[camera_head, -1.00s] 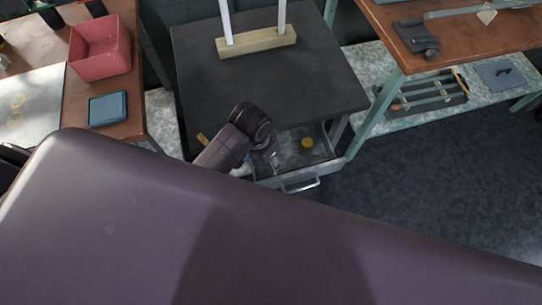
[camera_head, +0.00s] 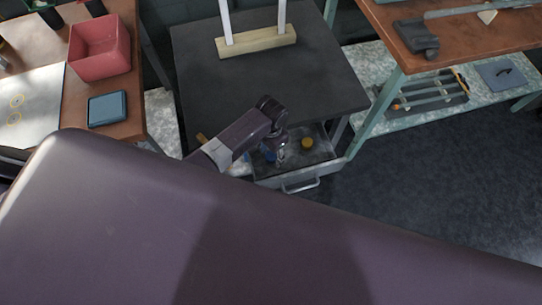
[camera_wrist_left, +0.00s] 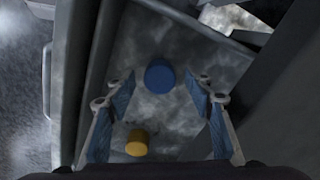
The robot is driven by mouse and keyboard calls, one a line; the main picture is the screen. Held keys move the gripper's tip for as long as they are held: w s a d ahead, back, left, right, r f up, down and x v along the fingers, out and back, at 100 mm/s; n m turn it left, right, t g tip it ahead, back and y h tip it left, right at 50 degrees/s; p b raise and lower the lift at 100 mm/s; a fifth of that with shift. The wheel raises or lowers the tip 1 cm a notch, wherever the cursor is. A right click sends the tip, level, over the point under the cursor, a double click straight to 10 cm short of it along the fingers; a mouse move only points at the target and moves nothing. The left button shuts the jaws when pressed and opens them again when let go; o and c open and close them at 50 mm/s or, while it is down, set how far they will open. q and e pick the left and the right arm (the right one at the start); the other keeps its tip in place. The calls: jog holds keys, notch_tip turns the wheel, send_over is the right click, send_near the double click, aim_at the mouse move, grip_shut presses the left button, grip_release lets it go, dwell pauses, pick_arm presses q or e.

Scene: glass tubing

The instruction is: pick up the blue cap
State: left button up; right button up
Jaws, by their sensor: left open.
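The blue cap (camera_wrist_left: 160,75) lies on the floor of an open drawer. In the left wrist view it shows as a round blue disc, ahead of and between my left gripper's fingers. My left gripper (camera_wrist_left: 166,92) is open and empty, with the cap apart from both fingers. In the head view the left gripper (camera_head: 281,153) is over the drawer, and a bit of the blue cap (camera_head: 270,156) shows just left of it. My right gripper is not in view.
A yellow cap (camera_wrist_left: 138,142) lies in the same drawer (camera_head: 300,184), near one finger in the wrist view. The drawer walls are close around the gripper. The dark tabletop (camera_head: 205,80) overhangs behind, bearing a wooden block (camera_head: 257,43) with two white rods.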

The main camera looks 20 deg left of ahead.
pick_arm(q)
jog(key=shift+f, duration=0.4)
jog(key=c, duration=0.9)
jog(key=shift+r, duration=0.1)
